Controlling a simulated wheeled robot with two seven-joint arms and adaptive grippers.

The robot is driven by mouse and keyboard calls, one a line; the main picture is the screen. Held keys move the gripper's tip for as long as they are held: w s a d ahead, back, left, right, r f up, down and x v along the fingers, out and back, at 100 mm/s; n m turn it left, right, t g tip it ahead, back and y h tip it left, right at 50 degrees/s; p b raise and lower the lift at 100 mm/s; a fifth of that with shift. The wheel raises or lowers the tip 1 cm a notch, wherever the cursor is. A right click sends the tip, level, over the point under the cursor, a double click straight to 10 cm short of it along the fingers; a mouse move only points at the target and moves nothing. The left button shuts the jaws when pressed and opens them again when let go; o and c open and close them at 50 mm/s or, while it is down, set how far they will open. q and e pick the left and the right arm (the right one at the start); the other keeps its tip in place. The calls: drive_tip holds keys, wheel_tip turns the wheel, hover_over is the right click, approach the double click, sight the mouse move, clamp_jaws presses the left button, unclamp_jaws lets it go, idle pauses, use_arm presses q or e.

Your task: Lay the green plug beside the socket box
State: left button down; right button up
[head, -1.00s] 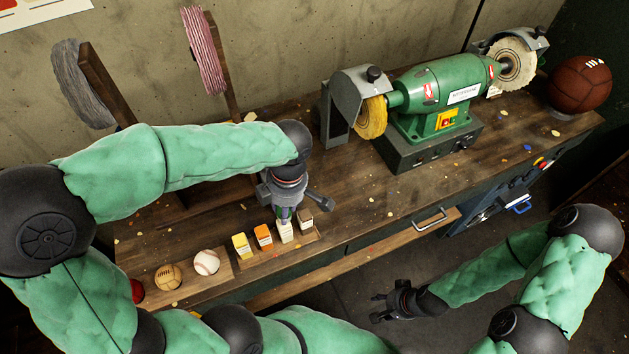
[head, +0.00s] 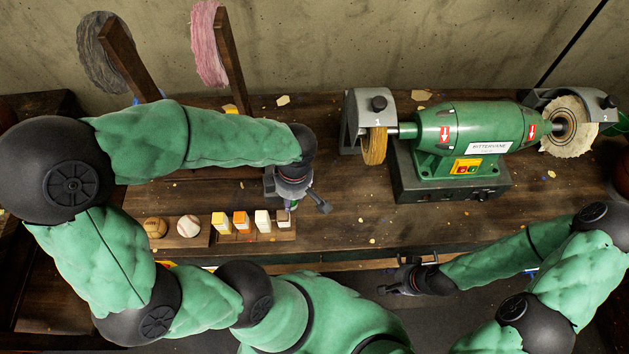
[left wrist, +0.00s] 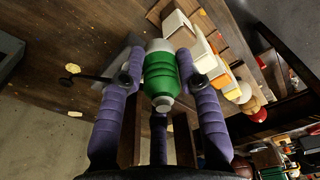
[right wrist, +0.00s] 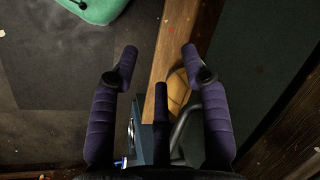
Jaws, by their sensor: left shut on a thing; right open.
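My left gripper (head: 291,204) is shut on the green plug (left wrist: 160,82), a green cylinder with pale ends seen between the purple fingers in the left wrist view (left wrist: 158,66). In the head view the gripper hangs over the workbench, at the right end of a row of small boxes, and mostly hides the plug. I cannot tell which thing is the socket box. My right gripper (head: 388,283) is open and empty, low in front of the bench; its parted fingers also show in the right wrist view (right wrist: 160,54).
A green bench grinder (head: 482,130) stands at the right. The bench between gripper and grinder is mostly clear.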

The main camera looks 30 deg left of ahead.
use_arm(q)
drive_tip(key=w+f+b, duration=0.1)
drive_tip(key=w+f, duration=0.2)
drive_tip(key=w, duration=0.1)
drive_tip(key=w+f, duration=0.2)
drive_tip(key=w, duration=0.1)
drive_tip(key=w+a+f+b, duration=0.1)
drive_tip(key=w+f, duration=0.2)
drive_tip(key=w, duration=0.1)
drive_tip(key=shift+w+f+b, duration=0.3)
drive_tip(key=shift+b, duration=0.05)
drive_tip(key=shift+w+f, duration=0.3)
drive_tip(key=shift+f, duration=0.1)
wheel_tip(320, 180, down, 3)
drive_tip(key=shift+b, duration=0.65)
drive_tip(key=shift+r, duration=0.1)
drive_tip(key=shift+f, duration=0.2)
drive_tip(key=c, duration=0.9)
unclamp_jaws()
drive_tip(key=shift+o, duration=0.2)
